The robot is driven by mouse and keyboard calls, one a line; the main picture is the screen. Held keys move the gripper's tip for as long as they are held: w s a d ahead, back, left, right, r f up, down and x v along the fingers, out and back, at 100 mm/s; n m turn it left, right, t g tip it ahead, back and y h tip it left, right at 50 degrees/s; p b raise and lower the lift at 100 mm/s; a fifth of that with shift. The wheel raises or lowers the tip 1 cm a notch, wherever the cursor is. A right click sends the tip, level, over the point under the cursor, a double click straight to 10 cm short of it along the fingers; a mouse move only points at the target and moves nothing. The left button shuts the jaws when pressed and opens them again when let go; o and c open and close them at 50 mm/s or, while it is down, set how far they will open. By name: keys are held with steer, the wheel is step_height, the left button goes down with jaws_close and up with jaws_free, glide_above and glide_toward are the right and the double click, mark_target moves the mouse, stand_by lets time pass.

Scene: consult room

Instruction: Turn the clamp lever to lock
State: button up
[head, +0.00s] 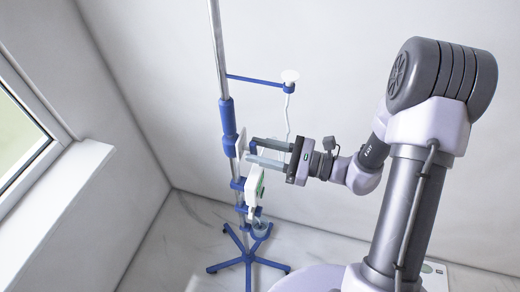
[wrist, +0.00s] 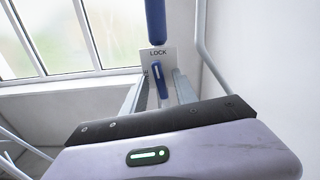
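The clamp lever (wrist: 157,72) is a small blue handle on a white plate (wrist: 146,54) marked LOCK at its top. In the wrist view the lever stands nearly upright, leaning slightly, below the word. My gripper (wrist: 160,84) is open, with one grey finger on each side of the lever and a visible gap to each. In the head view my gripper (head: 254,151) reaches in from the right to the blue stand's pole, its fingertips close to the plate (head: 240,143). Whether a finger touches the lever is hard to tell.
The pole (head: 217,50) carries a blue side arm (head: 255,80) above my gripper. A white device (head: 254,187) hangs just below my gripper. The wheeled blue base (head: 248,260) stands on the floor. A window (head: 20,130) with a sill is at left.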

jaws_close()
steer(key=shift+m+p, duration=0.3)
steer(key=shift+m, duration=0.6)
jaws_free()
steer(key=shift+d, duration=0.1)
steer(key=v, duration=1.7)
steer(key=shift+d, duration=0.1)
